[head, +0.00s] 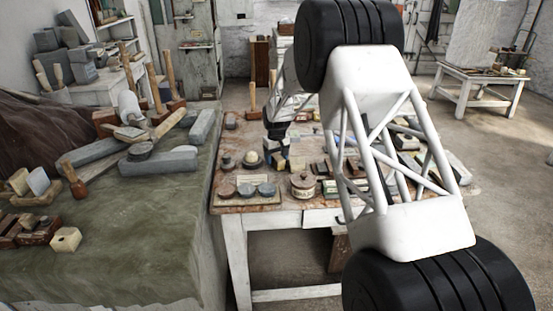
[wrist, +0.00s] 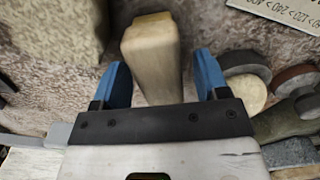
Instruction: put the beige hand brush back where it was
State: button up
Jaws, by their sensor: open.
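My gripper (wrist: 164,82) shows in the wrist view with its two blue fingers wide apart. A beige, smooth, block-like thing (wrist: 152,55) reaches between the fingers, with gaps to both of them. It looks like the beige hand brush, but its bristles are not visible and I cannot be sure. In the head view my gripper (head: 283,150) is small, low over the table among small blocks, and partly hidden by them. I cannot pick out the brush for certain there.
The worktable (head: 290,219) is crowded with blocks, tools and a lidded pot (head: 303,186). In the wrist view a rough beige block (wrist: 58,30) stands left, round discs (wrist: 245,92) right, and a sign with numbers (wrist: 290,15) top right. A cloth-covered bench (head: 130,235) is at left.

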aim_at(277, 156)
notch_tip(277, 156, up, 12)
dwell(0.6)
dwell(0.7)
jog(key=s+d+r+m, duration=0.1)
jog(key=s+d+r, duration=0.1)
jog(key=s+r, duration=0.5)
jog(key=s+d+r+t, duration=0.15)
jog(key=s+r, duration=0.25)
jog(key=s, duration=0.7)
jog(key=s+d+r+m, duration=0.1)
jog(key=s+d+r, duration=0.3)
jog(key=s, duration=0.5)
jog(key=s+d+f+m, duration=0.1)
jog(key=s, duration=1.6)
jog(key=s+d+f+m+t, duration=0.1)
jog(key=s, duration=1.7)
jog(key=shift+s+d+f+m, duration=0.15)
jog(key=shift+f+m, duration=0.1)
jog(key=shift+m, duration=0.15)
